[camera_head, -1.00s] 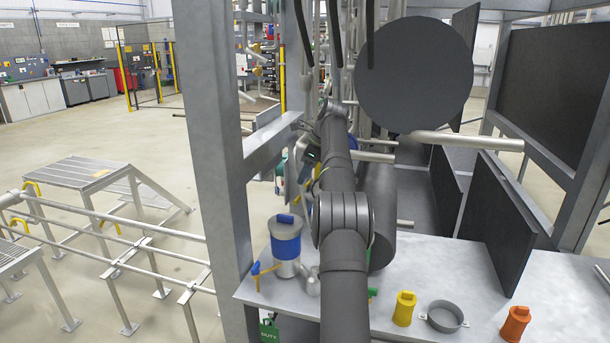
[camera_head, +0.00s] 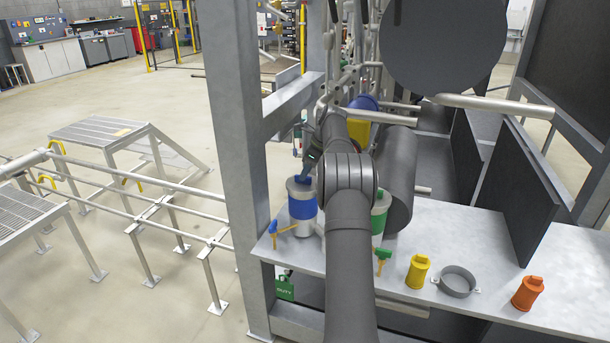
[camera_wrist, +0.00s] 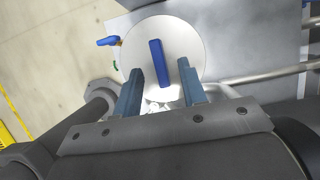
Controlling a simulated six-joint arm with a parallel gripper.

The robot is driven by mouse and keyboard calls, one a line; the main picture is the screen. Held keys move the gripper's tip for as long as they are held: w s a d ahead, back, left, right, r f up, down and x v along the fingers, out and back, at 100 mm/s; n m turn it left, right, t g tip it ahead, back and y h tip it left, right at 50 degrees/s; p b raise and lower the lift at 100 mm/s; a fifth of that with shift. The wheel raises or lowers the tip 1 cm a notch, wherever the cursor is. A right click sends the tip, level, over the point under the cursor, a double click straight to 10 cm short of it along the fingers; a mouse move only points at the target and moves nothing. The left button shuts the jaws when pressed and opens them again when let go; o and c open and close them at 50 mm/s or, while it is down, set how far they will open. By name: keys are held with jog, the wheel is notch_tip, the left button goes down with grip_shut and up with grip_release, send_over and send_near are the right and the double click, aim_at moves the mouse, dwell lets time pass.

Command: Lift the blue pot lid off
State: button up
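The blue pot (camera_head: 303,209) is a pale cylinder with a blue band. It stands upright at the left end of the metal bench. Its lid (camera_wrist: 188,42) is a pale round disc with a blue bar handle (camera_wrist: 160,62) in the wrist view. The lid appears seated on the pot. My gripper (camera_wrist: 161,78) is over the near part of the lid, its two blue-grey fingers apart, one on each side of the handle's near end. Gaps show between handle and fingers. In the head view my gripper (camera_head: 306,168) is just above the pot and partly hides the handle.
A green-banded pot (camera_head: 380,214) stands right of the blue one, partly behind my arm. A blue-and-yellow valve handle (camera_head: 275,229) is close at the left. A yellow canister (camera_head: 417,272), grey ring (camera_head: 457,281) and orange canister (camera_head: 528,292) sit along the bench (camera_head: 480,236).

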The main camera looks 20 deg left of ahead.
jog(key=shift+x, duration=1.1)
jog(key=shift+r, duration=0.1)
grip_shut()
